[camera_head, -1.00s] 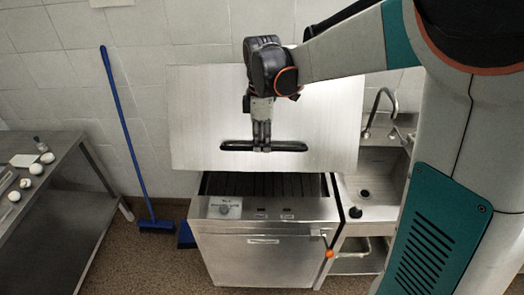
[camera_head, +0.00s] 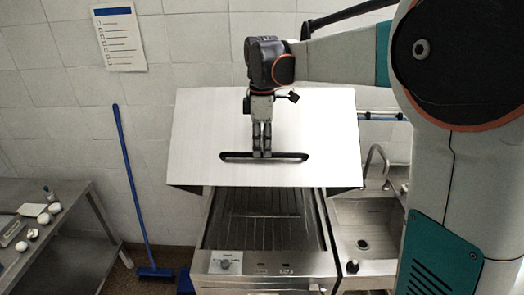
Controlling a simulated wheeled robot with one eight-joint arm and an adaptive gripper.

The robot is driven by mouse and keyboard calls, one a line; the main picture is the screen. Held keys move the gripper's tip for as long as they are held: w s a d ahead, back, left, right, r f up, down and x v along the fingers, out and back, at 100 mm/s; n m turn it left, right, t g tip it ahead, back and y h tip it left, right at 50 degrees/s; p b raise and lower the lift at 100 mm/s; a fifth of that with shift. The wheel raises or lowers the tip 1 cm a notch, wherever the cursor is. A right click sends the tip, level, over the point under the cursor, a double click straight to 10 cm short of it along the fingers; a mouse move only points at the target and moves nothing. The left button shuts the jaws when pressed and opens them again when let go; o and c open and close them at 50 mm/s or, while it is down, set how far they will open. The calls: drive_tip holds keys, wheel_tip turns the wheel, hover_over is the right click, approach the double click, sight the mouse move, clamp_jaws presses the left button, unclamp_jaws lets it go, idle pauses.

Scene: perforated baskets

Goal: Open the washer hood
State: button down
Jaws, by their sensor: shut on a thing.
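The washer hood (camera_head: 200,130) is a pale metal box cover with a black bar handle (camera_head: 290,156) along its lower front. It is raised above the washer body (camera_head: 240,262), with a wide gap that shows the washer's rack area (camera_head: 265,215). My gripper (camera_head: 262,154) points down at the middle of the handle and is shut on it. The fingertips hide the middle of the handle.
A sink (camera_head: 375,225) with a tap (camera_head: 378,160) stands right of the washer. A steel table (camera_head: 75,215) with eggs is at the left. A blue broom (camera_head: 133,190) leans on the tiled wall. Floor between table and washer is mostly clear.

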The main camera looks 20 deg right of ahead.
drive_tip(key=shift+w+d+f, duration=0.15)
drive_tip(key=shift+w+d, duration=0.05)
drive_tip(key=shift+w, duration=0.15)
drive_tip(key=c, duration=1.9)
unclamp_jaws()
drive_tip(key=o, duration=0.3)
drive_tip(key=shift+w+d+f, duration=0.1)
drive_tip(key=shift+w+f, duration=0.1)
drive_tip(key=shift+w, duration=0.2)
drive_tip(key=shift+w+d+f, duration=0.1)
drive_tip(key=shift+w, duration=0.15)
drive_tip(key=shift+s, duration=0.2)
wheel_tip(320, 180, up, 12)
drive_tip(key=shift+w, duration=0.15)
